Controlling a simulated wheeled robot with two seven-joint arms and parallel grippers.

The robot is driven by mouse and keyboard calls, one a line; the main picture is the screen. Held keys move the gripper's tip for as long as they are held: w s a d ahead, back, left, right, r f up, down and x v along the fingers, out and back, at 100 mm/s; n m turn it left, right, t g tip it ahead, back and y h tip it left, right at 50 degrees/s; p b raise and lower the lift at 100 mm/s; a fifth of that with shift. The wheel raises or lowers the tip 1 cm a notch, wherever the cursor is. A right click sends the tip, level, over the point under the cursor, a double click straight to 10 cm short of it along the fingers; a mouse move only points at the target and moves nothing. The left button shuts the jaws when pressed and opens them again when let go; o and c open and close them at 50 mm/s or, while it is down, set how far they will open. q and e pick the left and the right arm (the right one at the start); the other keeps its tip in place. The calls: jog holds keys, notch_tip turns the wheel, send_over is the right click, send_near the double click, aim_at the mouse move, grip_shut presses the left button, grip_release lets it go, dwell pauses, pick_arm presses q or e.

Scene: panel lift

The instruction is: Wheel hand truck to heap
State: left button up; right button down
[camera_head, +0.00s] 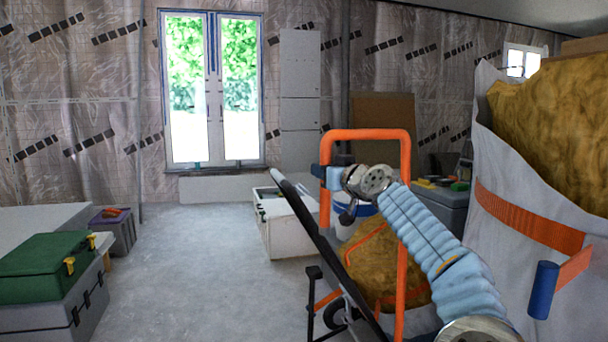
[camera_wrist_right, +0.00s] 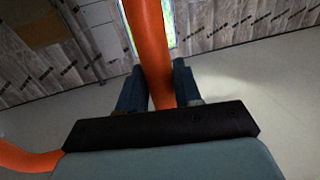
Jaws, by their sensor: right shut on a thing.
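The orange tubular hand truck (camera_head: 368,134) stands in the right half of the head view, its looped handle upright. My right gripper (camera_head: 328,173) is shut on the handle's left upright tube. In the right wrist view my gripper (camera_wrist_right: 160,88) has one dark finger on each side of the orange tube (camera_wrist_right: 150,40). My right arm crosses in front of the frame and hides part of it. A large white sack of yellow-brown insulation (camera_head: 545,130) stands at the right; I cannot tell whether it is the heap. My left gripper is not in view.
A green toolbox (camera_head: 45,268) sits on a grey case (camera_head: 55,312) at the left. A white box (camera_head: 285,222) stands behind the hand truck. A grey bin (camera_head: 445,203) is between truck and sack. Bare concrete floor (camera_head: 195,265) is clear toward the glazed doors (camera_head: 211,90).

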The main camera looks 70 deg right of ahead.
jog(key=shift+s+d+r, duration=0.25)
jog(key=shift+s+d, duration=0.4)
jog(key=shift+s, duration=0.15)
jog(key=c, duration=0.9)
grip_release()
jog(key=shift+f, duration=0.1)
jog(key=shift+f, duration=0.1)
